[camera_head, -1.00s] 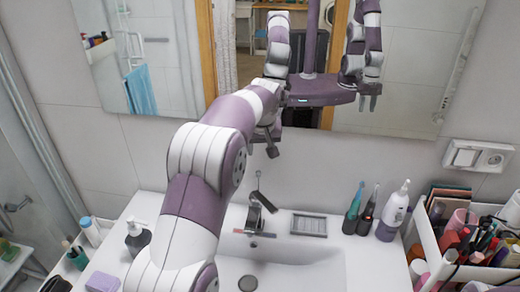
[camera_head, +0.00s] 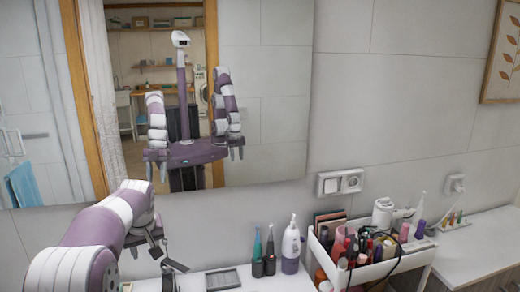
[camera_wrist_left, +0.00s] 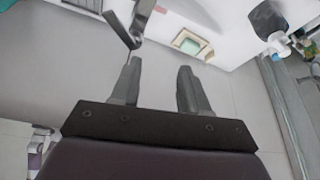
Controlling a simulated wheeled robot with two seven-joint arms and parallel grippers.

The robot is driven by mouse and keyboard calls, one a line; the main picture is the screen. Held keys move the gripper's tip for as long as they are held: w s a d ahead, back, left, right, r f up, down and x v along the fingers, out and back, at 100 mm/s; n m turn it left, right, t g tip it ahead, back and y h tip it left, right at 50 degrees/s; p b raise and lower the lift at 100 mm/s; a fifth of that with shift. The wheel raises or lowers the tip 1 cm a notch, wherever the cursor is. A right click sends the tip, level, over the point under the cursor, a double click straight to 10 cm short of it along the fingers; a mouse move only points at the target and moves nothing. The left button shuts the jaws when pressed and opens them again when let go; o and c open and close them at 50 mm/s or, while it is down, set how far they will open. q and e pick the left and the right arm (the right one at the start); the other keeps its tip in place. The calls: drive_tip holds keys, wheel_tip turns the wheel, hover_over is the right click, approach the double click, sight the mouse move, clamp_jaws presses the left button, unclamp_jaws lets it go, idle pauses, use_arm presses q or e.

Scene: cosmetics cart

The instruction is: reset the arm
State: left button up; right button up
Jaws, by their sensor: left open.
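My left arm comes in from the lower left in the head view, purple and white. Its dark gripper (camera_head: 152,246) is by the wall under the mirror, close to the faucet (camera_head: 172,266) in the picture. In the left wrist view the two fingers of this gripper (camera_wrist_left: 158,90) stand apart, with nothing between them. A dark metal faucet-like part (camera_wrist_left: 124,25) shows just beyond the left finger there. My right arm shows only as a reflection in the mirror (camera_head: 262,100).
A wall socket (camera_head: 340,182) is above. The air right of the arm is clear.

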use_arm(q)
drive_tip(key=s+d+f+m+g+h, duration=0.1)
drive_tip(key=s+d+f+m, duration=0.25)
drive_tip(key=s+f, duration=0.35)
drive_tip(key=s+d+f, duration=0.2)
drive_tip(key=s, duration=0.5)
drive_tip(key=s+d+f+m+g+b, duration=0.1)
drive_tip(key=s+d+f, duration=0.1)
drive_tip(key=s, duration=0.6)
drive_tip(key=s+d+f+m+h, duration=0.1)
drive_tip(key=s+d+f, duration=0.1)
drive_tip(key=s, duration=0.6)
drive_tip(key=shift+d+g, duration=0.3)
drive_tip(key=shift+d, duration=0.4)
use_arm(e)
drive_tip(key=shift+w+f, duration=0.1)
drive_tip(key=shift+f, duration=0.6)
use_arm(q)
drive_tip(key=shift+s+m, duration=0.2)
drive_tip(key=shift+m, duration=0.05)
drive_tip(key=shift+w, duration=0.1)
